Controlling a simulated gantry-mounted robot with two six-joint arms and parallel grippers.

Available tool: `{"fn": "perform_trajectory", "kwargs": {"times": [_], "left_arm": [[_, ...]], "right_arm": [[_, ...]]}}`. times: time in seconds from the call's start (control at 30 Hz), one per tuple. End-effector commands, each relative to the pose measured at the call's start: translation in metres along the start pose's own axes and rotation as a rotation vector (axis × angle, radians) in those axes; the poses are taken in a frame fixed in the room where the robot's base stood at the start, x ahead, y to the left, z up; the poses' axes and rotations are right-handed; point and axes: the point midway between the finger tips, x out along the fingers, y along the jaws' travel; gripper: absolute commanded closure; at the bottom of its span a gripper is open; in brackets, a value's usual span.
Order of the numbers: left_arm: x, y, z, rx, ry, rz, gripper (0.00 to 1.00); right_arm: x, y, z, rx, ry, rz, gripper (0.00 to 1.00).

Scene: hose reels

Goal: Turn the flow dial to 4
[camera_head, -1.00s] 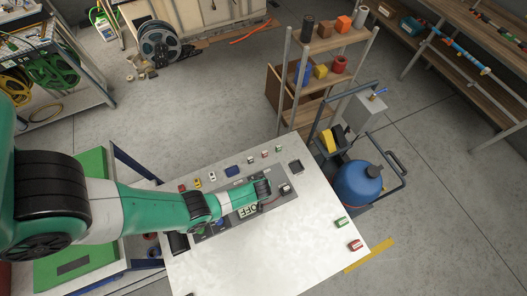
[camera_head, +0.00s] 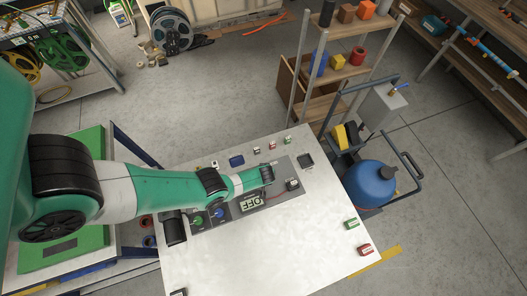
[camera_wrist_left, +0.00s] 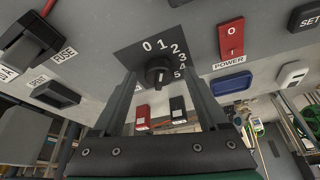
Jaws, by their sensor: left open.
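The flow dial (camera_wrist_left: 158,72) is a round black knob on a dark plate numbered 0 to 5, seen in the left wrist view. I cannot clearly tell which number it points at. My left gripper (camera_wrist_left: 163,84) is open, with one finger on each side of the dial in this view. I cannot tell whether the fingers touch it. In the head view my left gripper (camera_head: 266,174) is over the far part of the control panel, and the dial is hidden there. My right gripper is not in view.
A red power switch (camera_wrist_left: 231,40) sits right of the dial, with a fuse holder (camera_wrist_left: 32,40) to the left. An OFF display (camera_head: 250,203), a green knob (camera_head: 197,220) and a blue knob (camera_head: 218,213) lie nearer. The white tabletop (camera_head: 265,255) is bare in front.

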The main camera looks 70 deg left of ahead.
Motion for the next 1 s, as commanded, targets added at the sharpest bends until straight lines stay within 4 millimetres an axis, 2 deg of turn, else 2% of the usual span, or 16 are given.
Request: {"fn": "perform_trajectory", "kwargs": {"times": [0.3,0.7,0.73,1.0], "left_arm": [[0.0025,0.0005,-0.0008,0.000,0.001,0.001,0.25],[0.0026,0.0004,-0.0006,0.001,0.001,0.001,0.97],[0.0026,0.0004,-0.0007,0.001,0.001,0.001,1.00],[0.0025,0.0000,-0.0006,0.016,0.001,0.007,1.00]], "right_arm": [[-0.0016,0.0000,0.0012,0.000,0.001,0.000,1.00],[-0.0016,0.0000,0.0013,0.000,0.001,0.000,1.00],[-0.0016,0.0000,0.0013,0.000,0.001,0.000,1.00],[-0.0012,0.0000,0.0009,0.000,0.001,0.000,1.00]]}}
